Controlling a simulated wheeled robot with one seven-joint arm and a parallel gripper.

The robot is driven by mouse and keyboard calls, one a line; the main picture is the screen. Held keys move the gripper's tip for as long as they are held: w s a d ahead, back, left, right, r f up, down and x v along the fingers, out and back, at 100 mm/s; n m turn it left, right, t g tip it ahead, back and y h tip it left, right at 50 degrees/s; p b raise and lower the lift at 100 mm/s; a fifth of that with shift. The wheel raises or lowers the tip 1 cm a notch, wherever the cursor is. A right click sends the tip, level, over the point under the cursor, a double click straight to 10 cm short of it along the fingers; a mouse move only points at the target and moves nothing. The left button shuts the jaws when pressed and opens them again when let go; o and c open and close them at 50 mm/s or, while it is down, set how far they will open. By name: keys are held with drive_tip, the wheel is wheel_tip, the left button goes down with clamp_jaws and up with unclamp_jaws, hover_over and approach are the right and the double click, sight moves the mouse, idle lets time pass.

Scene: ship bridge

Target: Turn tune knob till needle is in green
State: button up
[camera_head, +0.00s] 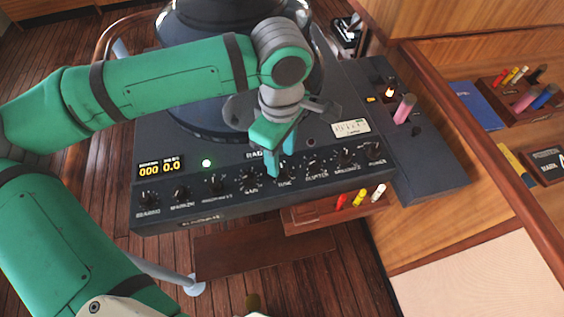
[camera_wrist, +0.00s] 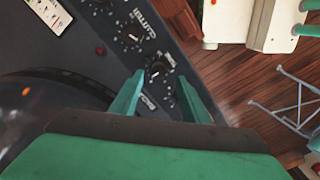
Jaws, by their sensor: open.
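The tune knob (camera_wrist: 157,70) is a small dark knob with a pale mark, in the row on the black radar console. In the wrist view it lies between the tips of my open gripper (camera_wrist: 161,76), with a finger to each side; I cannot tell whether either touches it. In the head view my gripper (camera_head: 281,160) points down at the console above the TUNE label and mostly hides the knob. The white meter (camera_head: 351,127) stands at the back right of the panel. It is partly cut off in the wrist view (camera_wrist: 48,14); its needle is too small to read.
The gain knob (camera_head: 249,177) and clutter knob (camera_head: 312,166) sit close on either side. A pink-handled lever (camera_head: 404,109) stands at right. Colored markers (camera_head: 359,198) lie below the front edge.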

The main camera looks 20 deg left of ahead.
sight(282, 168)
drive_tip(key=shift+w+f, duration=0.1)
drive_tip(key=shift+f, duration=2.1)
clamp_jaws()
